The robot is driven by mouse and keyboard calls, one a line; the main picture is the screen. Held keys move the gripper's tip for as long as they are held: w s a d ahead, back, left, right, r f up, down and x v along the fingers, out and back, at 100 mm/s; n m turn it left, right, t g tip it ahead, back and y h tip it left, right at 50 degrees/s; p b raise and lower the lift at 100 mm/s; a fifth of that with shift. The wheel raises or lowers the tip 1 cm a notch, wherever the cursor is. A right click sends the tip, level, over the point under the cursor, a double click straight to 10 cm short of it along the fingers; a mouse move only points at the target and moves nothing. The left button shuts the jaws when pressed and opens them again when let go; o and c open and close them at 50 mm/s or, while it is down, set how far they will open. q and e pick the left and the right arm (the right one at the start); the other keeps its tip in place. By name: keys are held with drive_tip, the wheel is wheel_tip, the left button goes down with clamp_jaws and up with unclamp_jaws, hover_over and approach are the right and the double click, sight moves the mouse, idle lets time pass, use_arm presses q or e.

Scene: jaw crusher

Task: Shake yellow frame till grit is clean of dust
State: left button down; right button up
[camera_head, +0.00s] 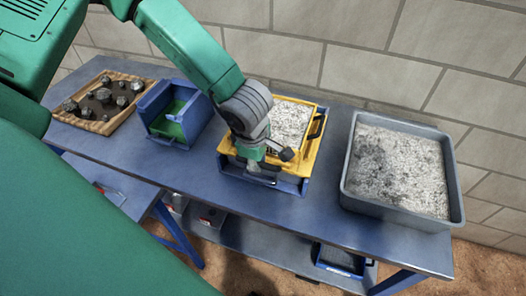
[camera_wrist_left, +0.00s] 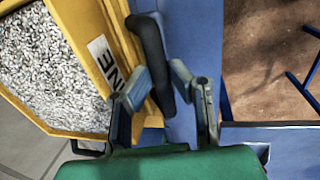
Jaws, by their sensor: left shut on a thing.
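The yellow frame (camera_head: 301,166) holds pale grey, speckled grit (camera_head: 290,121) and sits on a blue box (camera_head: 291,186) at the middle of the bench. In the left wrist view the yellow frame (camera_wrist_left: 78,28) fills the left side, with the grit (camera_wrist_left: 45,70) inside and a white label with dark letters. My left gripper (camera_head: 264,168) is at the frame's near side. In the wrist view its fingers (camera_wrist_left: 153,80) are on either side of the frame's black handle (camera_wrist_left: 150,45), shut on it. A second black handle (camera_head: 318,124) is on the far right side. My right gripper is not in view.
A grey tub (camera_head: 350,190) of grey, dusty grit stands at right on the blue bench (camera_head: 325,215). A blue and green box (camera_head: 172,116) and a wooden tray (camera_head: 98,126) with dark rocks stand at left. A block wall is behind.

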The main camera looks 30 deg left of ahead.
use_arm(q)
drive_tip(key=shift+s+a, duration=0.25)
drive_tip(key=shift+f, duration=0.1)
drive_tip(key=c, duration=1.5)
unclamp_jaws()
drive_tip(key=shift+a, duration=0.55)
drive_tip(key=shift+s+r, duration=0.35)
drive_tip(key=shift+r, duration=1.55)
drive_tip(key=shift+s+r, duration=0.4)
drive_tip(key=shift+r, duration=1.5)
drive_tip(key=shift+s+r, duration=0.35)
drive_tip(key=shift+r, duration=1.55)
